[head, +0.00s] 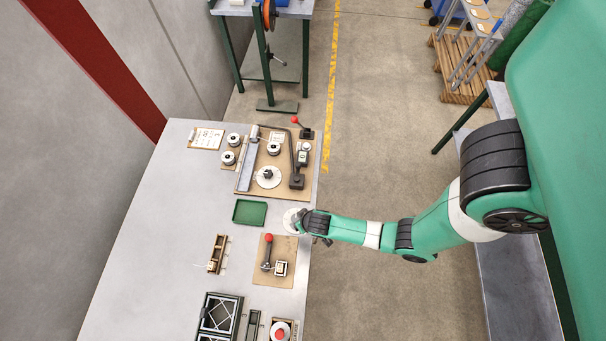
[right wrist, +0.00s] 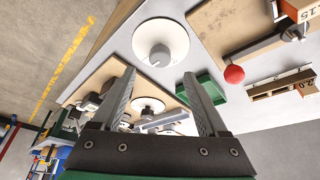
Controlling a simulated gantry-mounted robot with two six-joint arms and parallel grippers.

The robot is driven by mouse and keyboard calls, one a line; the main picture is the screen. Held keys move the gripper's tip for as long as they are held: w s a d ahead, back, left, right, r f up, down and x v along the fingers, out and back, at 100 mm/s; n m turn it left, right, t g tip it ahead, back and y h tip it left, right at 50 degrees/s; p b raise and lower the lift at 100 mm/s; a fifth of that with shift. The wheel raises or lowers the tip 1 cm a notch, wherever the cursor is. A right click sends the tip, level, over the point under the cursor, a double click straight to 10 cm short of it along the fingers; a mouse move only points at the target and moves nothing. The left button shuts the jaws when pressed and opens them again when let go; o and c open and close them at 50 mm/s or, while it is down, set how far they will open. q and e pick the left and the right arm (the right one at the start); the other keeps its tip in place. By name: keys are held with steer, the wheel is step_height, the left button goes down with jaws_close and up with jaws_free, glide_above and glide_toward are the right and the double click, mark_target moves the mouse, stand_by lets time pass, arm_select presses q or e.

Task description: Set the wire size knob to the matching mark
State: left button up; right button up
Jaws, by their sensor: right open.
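A round white dial with a grey knob at its centre (right wrist: 160,55) sits near the table's edge, just beyond my right fingertips in the right wrist view. In the head view this dial (head: 289,219) is partly hidden by my right gripper (head: 303,222). My right gripper (right wrist: 158,74) is open, with nothing between its fingers. A second white dial with a dark knob (head: 268,177) is on the wooden board; it also shows between the fingers, farther off, in the right wrist view (right wrist: 148,105). I cannot read any marks on either dial, nor tell which sets wire size. My left gripper is not in view.
The wooden board (head: 271,191) with a bent lever and metal parts lies above the dial. A green tray (head: 249,212) is to its left. A red-knobbed lever (head: 267,240) stands on a smaller board below. The table's left side is clear.

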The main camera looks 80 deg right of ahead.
arm_select(q)
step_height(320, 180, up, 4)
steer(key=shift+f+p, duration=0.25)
steer(key=shift+p, duration=0.95)
arm_select(e)
steer(key=v, duration=0.4)
